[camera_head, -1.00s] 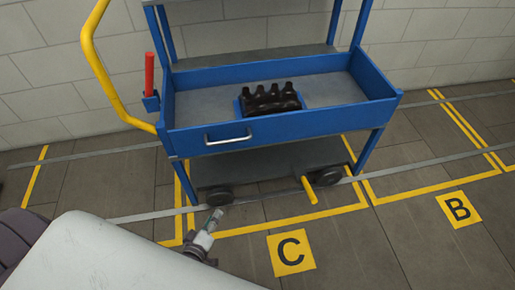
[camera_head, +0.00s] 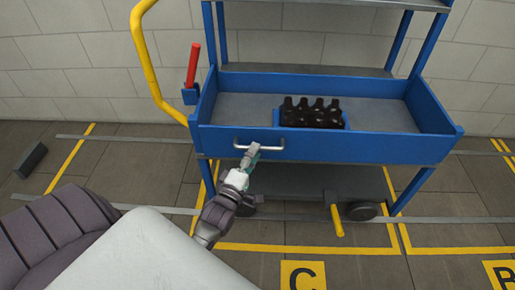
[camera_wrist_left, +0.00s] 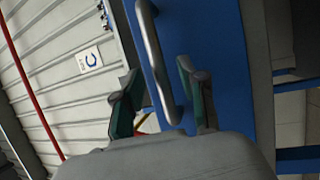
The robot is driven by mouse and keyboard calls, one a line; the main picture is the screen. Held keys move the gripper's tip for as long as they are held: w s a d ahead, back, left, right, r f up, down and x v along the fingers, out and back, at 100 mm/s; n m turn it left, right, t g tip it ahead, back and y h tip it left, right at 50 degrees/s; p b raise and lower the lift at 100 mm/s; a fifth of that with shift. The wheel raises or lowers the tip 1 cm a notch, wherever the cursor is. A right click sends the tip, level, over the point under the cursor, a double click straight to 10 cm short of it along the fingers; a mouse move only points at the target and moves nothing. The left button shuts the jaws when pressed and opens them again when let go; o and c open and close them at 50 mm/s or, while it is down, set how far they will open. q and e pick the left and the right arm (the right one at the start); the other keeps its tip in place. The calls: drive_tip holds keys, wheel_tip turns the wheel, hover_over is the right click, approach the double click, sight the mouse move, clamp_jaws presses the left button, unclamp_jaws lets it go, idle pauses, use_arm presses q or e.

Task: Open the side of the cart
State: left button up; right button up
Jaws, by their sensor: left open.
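The blue cart's front side panel (camera_head: 350,148) is upright, and a silver bar handle (camera_head: 270,146) is fixed near its left end. My left gripper (camera_head: 250,156) is at the handle, in front of the panel. In the left wrist view the gripper (camera_wrist_left: 160,97) is open, with one green-padded finger on each side of the handle (camera_wrist_left: 157,55). I cannot tell whether the fingers touch the handle. My right gripper is not in view.
Several dark bottles (camera_head: 312,112) stand in a small blue crate on the cart's tray (camera_head: 245,105). A yellow push bar (camera_head: 143,60) and a red lever (camera_head: 193,64) are at the cart's left. A yellow pedal (camera_head: 337,222) sticks out below. The floor in front is clear.

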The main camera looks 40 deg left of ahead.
use_arm(q)
drive_tip(key=shift+x, duration=1.35)
clamp_jaws()
